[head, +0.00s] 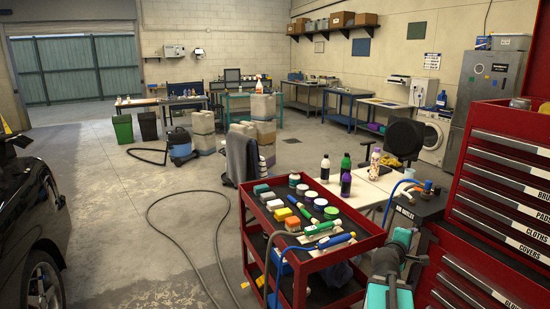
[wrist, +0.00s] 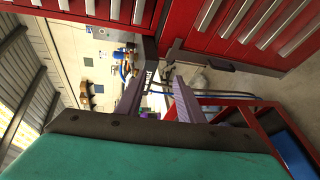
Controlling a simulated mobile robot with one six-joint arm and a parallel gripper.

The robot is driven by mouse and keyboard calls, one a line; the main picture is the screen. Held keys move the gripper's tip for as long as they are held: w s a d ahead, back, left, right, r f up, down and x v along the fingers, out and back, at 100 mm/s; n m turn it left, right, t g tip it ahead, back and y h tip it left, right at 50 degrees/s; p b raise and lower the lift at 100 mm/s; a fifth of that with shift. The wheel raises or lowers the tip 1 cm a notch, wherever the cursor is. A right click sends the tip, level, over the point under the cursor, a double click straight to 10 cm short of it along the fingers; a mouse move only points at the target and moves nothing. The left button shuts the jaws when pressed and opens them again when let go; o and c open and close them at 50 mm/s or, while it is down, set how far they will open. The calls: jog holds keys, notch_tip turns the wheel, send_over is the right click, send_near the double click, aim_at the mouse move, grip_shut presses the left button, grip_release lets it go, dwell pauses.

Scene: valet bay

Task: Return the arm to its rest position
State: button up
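My arm (head: 390,285), teal and grey, is folded low at the bottom right of the head view, between the red cart and the red tool chest. My gripper (wrist: 160,78) shows in the wrist view with its two dark fingers apart. Nothing is between them; only the background shows through the gap. In the head view I cannot make out the fingertips.
The red cart (head: 363,247) left of my arm carries brushes, sponges, pads and tubs. The red tool chest (head: 497,200) stands close on the right. A black car (head: 30,230) is at far left. A hose (head: 215,240) lies across the otherwise open floor.

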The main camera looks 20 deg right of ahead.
jog(key=w+a+f+n+y, duration=0.1)
jog(key=w+a+f, duration=0.2)
jog(key=a+f, duration=0.15)
jog(key=w+a+f+y, duration=0.1)
jog(key=w+a+f, duration=0.15)
jog(key=f, duration=0.25)
jog(key=s+a+f+g+y, duration=0.15)
jog(key=a+f+y, duration=0.45)
jog(key=a+f, duration=1.95)
jog(key=s+a+f+m+g+y, duration=0.15)
jog(key=s+a+f+g, duration=0.35)
jog(key=s+a+f, duration=1)
jog(key=s+a+m+g+y, duration=0.2)
jog(key=s+a, duration=0.2)
jog(key=s, duration=0.3)
jog(key=s+a+f+m+g+y, duration=0.1)
jog(key=s+a+m+g+y, duration=0.1)
jog(key=s, duration=0.5)
jog(key=shift+a+f+m+g, duration=0.25)
jog(key=shift+a+m+g, duration=0.4)
jog(key=shift+a, duration=0.5)
